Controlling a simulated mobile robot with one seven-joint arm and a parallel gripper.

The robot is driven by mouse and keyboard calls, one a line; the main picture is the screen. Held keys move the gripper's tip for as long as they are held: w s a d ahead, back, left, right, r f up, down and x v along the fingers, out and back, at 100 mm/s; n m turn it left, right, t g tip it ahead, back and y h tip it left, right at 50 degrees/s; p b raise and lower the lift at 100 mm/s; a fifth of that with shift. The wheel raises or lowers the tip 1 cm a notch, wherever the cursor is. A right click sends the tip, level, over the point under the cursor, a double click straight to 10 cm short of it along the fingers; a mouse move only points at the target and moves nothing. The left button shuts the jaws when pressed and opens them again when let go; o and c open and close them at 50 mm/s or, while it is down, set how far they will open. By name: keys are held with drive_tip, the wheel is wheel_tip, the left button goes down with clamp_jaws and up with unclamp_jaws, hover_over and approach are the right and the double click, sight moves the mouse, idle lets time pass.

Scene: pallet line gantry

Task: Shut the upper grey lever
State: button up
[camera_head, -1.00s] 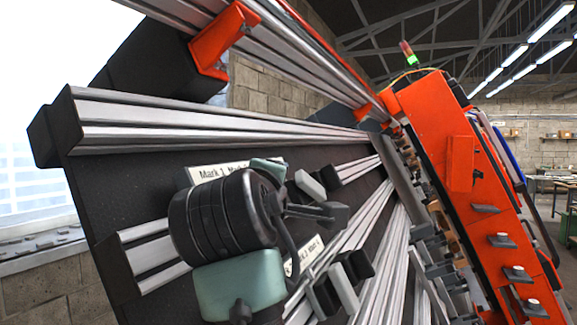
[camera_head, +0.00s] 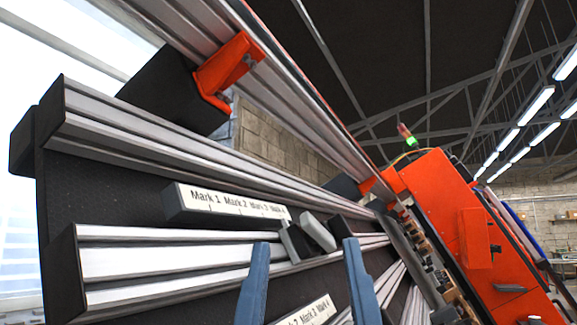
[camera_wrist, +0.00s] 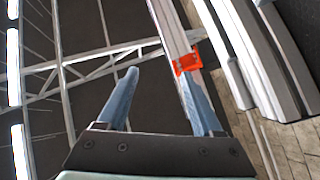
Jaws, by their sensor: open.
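The upper grey lever (camera_head: 318,232) is a small light-grey block beside a darker grey piece (camera_head: 292,243). It sits on the upper slotted rail (camera_head: 170,258), just right of a strip marked Mark 1 to Mark 4 (camera_head: 228,203). My gripper (camera_head: 301,243) comes up from the bottom edge in the head view. Its two blue fingers are spread apart with nothing between them. In the picture the lever shows between and slightly above the fingertips; I cannot tell the depth gap. In the wrist view my gripper (camera_wrist: 161,74) is also open and empty, and the lever is not visible.
A second marked strip (camera_head: 305,313) shows lower down, partly cut off. An orange bracket (camera_head: 228,68) hangs on the overhead beam; an orange bracket (camera_wrist: 187,62) also shows in the wrist view. An orange cabinet (camera_head: 440,210) stands at the right.

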wheel_tip(320, 180, up, 13)
drive_tip(key=s+p, duration=0.1)
drive_tip(key=p, duration=1.2)
drive_tip(key=shift+f+m, duration=0.15)
drive_tip(key=shift+m, duration=0.15)
